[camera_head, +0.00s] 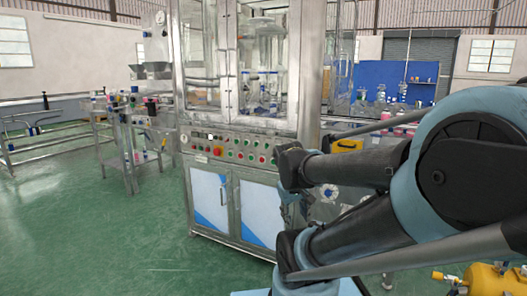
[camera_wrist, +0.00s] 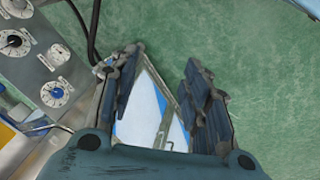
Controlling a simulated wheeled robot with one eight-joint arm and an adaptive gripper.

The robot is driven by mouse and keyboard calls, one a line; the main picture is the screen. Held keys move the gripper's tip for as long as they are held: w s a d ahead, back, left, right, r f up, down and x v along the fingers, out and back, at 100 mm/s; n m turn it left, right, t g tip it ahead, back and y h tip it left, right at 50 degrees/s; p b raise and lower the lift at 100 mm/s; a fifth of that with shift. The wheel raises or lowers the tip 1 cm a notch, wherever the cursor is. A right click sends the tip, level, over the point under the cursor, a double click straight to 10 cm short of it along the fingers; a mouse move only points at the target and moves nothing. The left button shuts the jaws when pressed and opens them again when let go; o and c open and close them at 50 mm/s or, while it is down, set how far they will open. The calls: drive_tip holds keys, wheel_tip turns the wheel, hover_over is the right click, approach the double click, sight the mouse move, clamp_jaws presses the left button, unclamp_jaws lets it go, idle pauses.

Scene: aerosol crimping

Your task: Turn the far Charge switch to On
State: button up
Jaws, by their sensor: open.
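My gripper (camera_wrist: 162,68) is open and empty in the wrist view, its two dark fingers apart over green floor and a blue-and-white cabinet door. In the head view the gripper is mostly hidden by my arm. A grey panel (camera_wrist: 40,60) with dials is at the left of the wrist view, apart from the fingers. It carries a black knob (camera_wrist: 14,42) and a blue dial (camera_wrist: 56,93); their labels are too small to read. In the head view, a control panel (camera_head: 235,148) with several buttons and switches runs across the machine. I cannot tell which one is the far Charge switch.
The tall glass-walled machine (camera_head: 231,118) stands in the middle on a cabinet with blue-and-white doors (camera_head: 211,201). A cart (camera_head: 130,150) with bottles stands at its left. A yellow tank (camera_head: 492,280) is at the lower right. Green floor at left front is clear.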

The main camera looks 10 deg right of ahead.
drive_tip(key=w+d+r+n+t+h, duration=0.2)
drive_tip(key=w+r+n+h, duration=0.15)
drive_tip(key=w, duration=0.75)
drive_tip(key=n+t+h, duration=0.5)
drive_tip(key=n+t, duration=0.5)
drive_tip(key=n, duration=0.1)
approach(266, 146)
drive_tip(key=x, duration=0.8)
drive_tip(key=shift+w+a+f, duration=0.15)
drive_tip(key=shift+w+f, duration=0.1)
drive_tip(key=shift+w, duration=0.05)
clamp_jaws()
